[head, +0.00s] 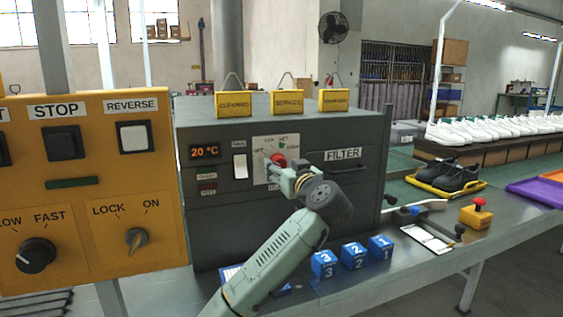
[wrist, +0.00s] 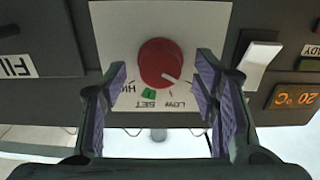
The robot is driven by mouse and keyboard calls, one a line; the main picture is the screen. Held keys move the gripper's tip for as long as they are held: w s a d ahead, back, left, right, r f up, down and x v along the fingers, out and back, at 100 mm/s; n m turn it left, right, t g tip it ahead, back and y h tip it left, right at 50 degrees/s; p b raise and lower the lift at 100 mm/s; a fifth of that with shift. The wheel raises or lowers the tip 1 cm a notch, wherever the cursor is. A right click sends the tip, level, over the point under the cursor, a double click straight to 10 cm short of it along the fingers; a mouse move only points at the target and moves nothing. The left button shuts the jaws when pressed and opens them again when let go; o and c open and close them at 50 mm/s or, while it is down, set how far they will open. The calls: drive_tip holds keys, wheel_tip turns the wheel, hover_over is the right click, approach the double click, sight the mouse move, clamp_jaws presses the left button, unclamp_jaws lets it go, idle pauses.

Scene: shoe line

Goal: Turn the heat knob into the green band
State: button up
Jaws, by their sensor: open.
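The red heat knob (head: 278,159) sits on a white dial plate (head: 262,147) on the dark grey heater box. In the wrist view, which is upside down, the knob (wrist: 160,63) shows a white pointer line aimed to the lower right, toward the LOW side. The green band (wrist: 149,95) lies below the knob by the SET label, apart from the pointer. My gripper (wrist: 162,76) is open, with one purple-padded finger on each side of the knob and gaps showing. In the head view my gripper (head: 275,170) partly hides the dial.
A white switch (head: 239,166) and a 20 °C display (head: 204,152) are beside the dial. The yellow control panel (head: 85,190) stands at left. Blue numbered blocks (head: 354,255) and a red emergency button (head: 480,204) are on the bench.

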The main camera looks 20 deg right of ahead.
drive_tip(key=shift+w, duration=0.65)
drive_tip(key=shift+f, duration=0.1)
drive_tip(key=c, duration=1.2)
